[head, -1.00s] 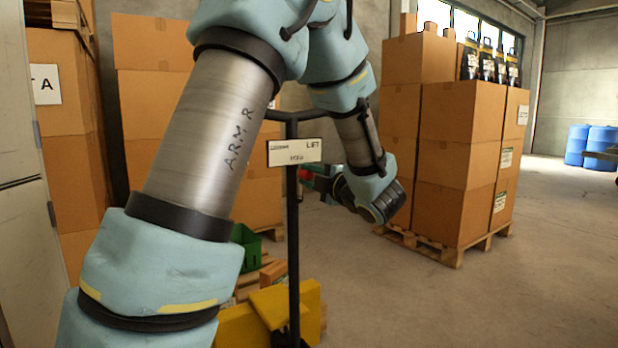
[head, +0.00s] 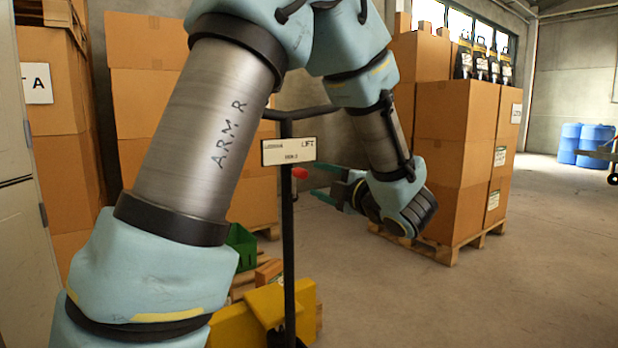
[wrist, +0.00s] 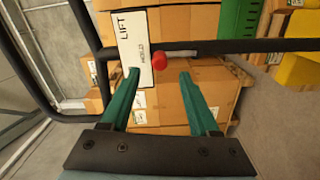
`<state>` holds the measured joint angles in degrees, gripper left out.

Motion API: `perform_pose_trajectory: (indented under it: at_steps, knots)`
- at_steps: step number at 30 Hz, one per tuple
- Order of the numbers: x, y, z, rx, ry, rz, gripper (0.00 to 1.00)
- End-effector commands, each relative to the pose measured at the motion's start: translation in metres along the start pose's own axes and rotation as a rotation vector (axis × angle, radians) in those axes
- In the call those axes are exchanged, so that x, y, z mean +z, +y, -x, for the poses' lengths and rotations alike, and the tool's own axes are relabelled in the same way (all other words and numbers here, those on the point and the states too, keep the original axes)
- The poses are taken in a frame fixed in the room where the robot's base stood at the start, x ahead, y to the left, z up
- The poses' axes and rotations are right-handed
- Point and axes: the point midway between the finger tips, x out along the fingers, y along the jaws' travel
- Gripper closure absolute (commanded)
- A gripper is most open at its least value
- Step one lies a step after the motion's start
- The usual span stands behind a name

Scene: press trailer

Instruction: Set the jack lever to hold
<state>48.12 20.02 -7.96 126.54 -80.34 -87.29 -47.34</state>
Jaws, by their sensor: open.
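The jack handle is a dark post (head: 288,235) with a white plate (head: 289,151); the plate's LIFT word is readable, and the wrist view shows LIFT and HOLD on the plate (wrist: 132,45). A lever with a red knob (head: 299,173) sticks out just below the plate. In the wrist view the red knob (wrist: 159,61) lies beyond and between the fingertips, beside the HOLD end. My gripper (head: 313,181) is open and empty, right of the post, its green fingers pointing at the knob. In the wrist view my gripper (wrist: 159,75) shows no contact with it.
A yellow jack body (head: 235,326) and a green crate (head: 241,245) are low by the post. Stacked cartons (head: 457,135) on a pallet (head: 445,250) stand behind my gripper. Bare floor (head: 510,300) is open at right.

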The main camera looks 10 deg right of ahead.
Motion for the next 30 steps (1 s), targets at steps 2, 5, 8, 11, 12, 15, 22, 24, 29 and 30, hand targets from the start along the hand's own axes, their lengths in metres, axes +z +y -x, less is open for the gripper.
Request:
perform_pose_trajectory:
  at_steps: [2,5,8,11,12,15,22,24,29,30]
  knots:
    - [0.001,0.0,0.015,0.0,-0.004,-0.001,0.38]
    - [0.0,-0.001,0.027,-0.001,-0.003,-0.001,0.38]
    - [0.0,0.0,0.034,0.0,-0.001,-0.001,0.38]
    - [0.0,-0.001,0.037,-0.001,0.0,-0.001,0.38]
    - [0.0,-0.001,0.037,-0.001,0.0,-0.001,0.38]
    - [0.0,-0.001,0.037,-0.001,0.0,-0.001,0.38]
    - [0.002,-0.002,0.029,-0.011,-0.028,-0.018,0.38]
    - [0.007,-0.006,0.015,-0.03,-0.08,-0.051,0.38]
    - [0.022,-0.026,-0.025,-0.098,-0.31,-0.229,0.38]
    - [0.024,-0.034,-0.033,-0.116,-0.38,-0.292,0.38]
